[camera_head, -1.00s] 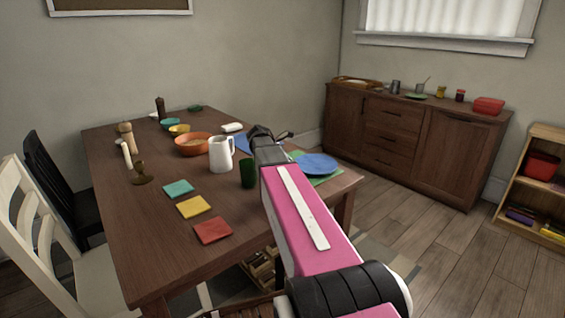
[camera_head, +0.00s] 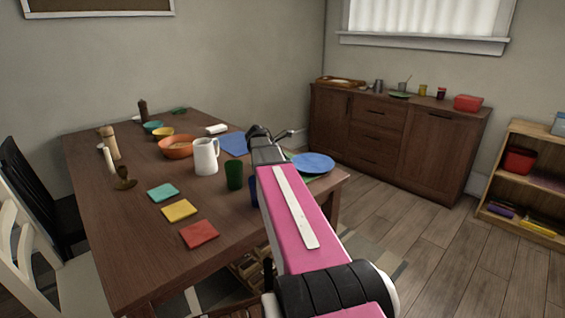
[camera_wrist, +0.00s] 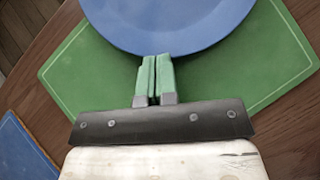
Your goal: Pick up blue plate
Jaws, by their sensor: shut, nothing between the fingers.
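The blue plate (camera_head: 313,163) lies on a green mat (camera_wrist: 70,60) near the right end of the wooden table. In the wrist view the plate (camera_wrist: 170,20) fills the top middle, over the mat. My gripper (camera_wrist: 155,62) has its two green fingers together, with nothing between them. In that view the fingertips overlap the plate's near rim; I cannot tell if they touch it. In the head view my pink arm reaches over the table, and the fingertips are hidden behind my wrist.
A dark green cup (camera_head: 234,175), a white pitcher (camera_head: 205,156) and an orange bowl (camera_head: 175,148) stand left of my arm. A blue mat (camera_wrist: 18,150) lies left of the green one. Colored squares and other bowls lie farther left. A sideboard (camera_head: 400,140) stands behind.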

